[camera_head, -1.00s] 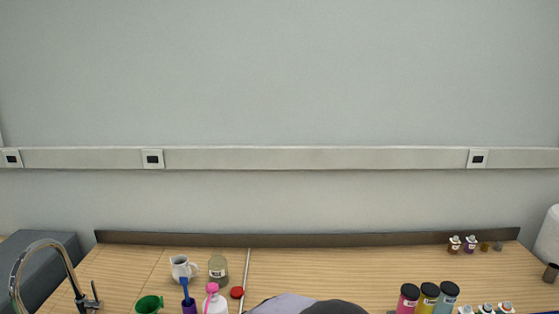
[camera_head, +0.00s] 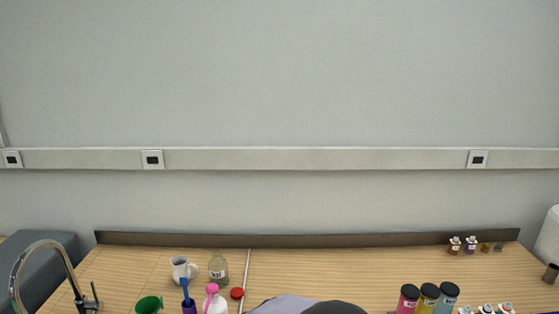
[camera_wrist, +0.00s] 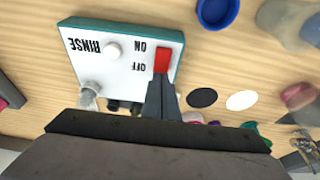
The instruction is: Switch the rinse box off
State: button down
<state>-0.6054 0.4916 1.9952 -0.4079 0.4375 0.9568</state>
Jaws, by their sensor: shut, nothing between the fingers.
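The rinse box (camera_wrist: 118,64) is a white panel with a teal edge, seen upside down in the wrist view. It bears the words RINSE, ON and OFF. Its red switch (camera_wrist: 162,60) sits beside the ON and OFF labels; I cannot tell which way it is set. The box is not visible in the head view.
A blue cup (camera_wrist: 217,12) and dark and white discs (camera_wrist: 202,97) lie to the right of the box.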

jog(key=shift+f+b, duration=0.55)
dwell(0.6)
jog(key=shift+r, duration=0.1)
notch_tip(320, 180, up, 7)
jog(key=p, duration=0.5)
dwell(0.4)
dwell(0.4)
jog(key=s+d+f+n+g+h, duration=0.1)
jog(key=s+d+f+n+g, duration=0.1)
jog(key=s+d+n, duration=0.35)
jog(key=s+d+f+n+g+h, duration=0.1)
jog(key=s+d+n+g, duration=0.15)
jog(key=s, duration=0.65)
jog(key=s+d+r+m+y, duration=0.1)
jog(key=d+r+m, duration=0.2)
jog(key=d, duration=0.4)
jog(key=s+d+r+m+t+y, duration=0.1)
jog(key=d+r+m, duration=0.2)
jog(key=d+m, duration=0.2)
jog(key=shift+s+d+r, duration=0.2)
jog(key=shift+d, duration=0.75)
